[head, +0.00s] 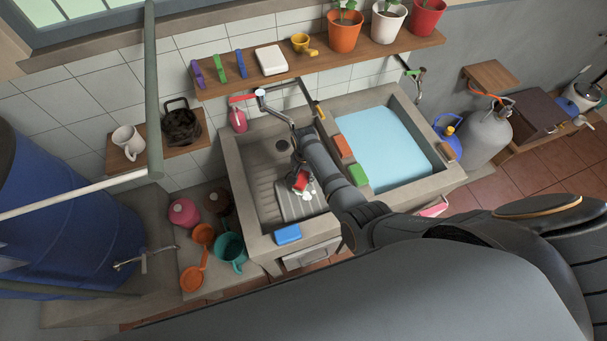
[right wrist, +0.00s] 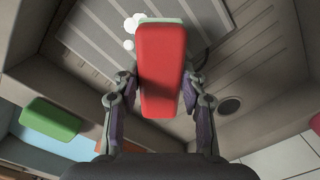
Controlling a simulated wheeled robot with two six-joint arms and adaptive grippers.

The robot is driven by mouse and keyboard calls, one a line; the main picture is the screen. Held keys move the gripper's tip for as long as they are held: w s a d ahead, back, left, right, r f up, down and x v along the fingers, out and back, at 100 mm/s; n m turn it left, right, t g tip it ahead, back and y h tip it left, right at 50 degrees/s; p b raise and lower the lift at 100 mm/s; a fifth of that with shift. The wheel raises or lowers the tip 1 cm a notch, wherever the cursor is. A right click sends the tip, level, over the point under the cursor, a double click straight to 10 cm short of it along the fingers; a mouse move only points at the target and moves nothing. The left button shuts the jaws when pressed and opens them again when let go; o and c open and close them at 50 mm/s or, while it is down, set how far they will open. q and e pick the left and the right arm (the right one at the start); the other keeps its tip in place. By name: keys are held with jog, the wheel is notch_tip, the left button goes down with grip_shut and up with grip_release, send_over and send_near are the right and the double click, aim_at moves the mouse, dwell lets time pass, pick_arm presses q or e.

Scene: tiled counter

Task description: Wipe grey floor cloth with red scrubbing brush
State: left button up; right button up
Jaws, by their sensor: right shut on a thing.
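The red scrubbing brush (head: 301,181) is held in my right gripper (head: 300,175) inside the left basin of the sink. In the right wrist view the brush (right wrist: 160,65) sits between the two fingers, which are shut on its sides. The grey floor cloth (head: 295,208) lies flat on the ribbed basin floor, under and beside the brush; it also shows in the right wrist view (right wrist: 95,45). White foam blobs (right wrist: 130,23) show by the brush's far end. The brush hides whether its bristles touch the cloth. My left gripper is not in view.
The concrete sink (head: 236,190) has walls around the basin, and a tap (head: 275,108) reaches over it. The right basin holds blue water (head: 385,145). Green (head: 358,175), orange (head: 343,146) and blue (head: 288,234) blocks lie on the rims.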

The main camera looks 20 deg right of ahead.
jog(key=shift+r, duration=0.8)
jog(key=shift+r, duration=1.55)
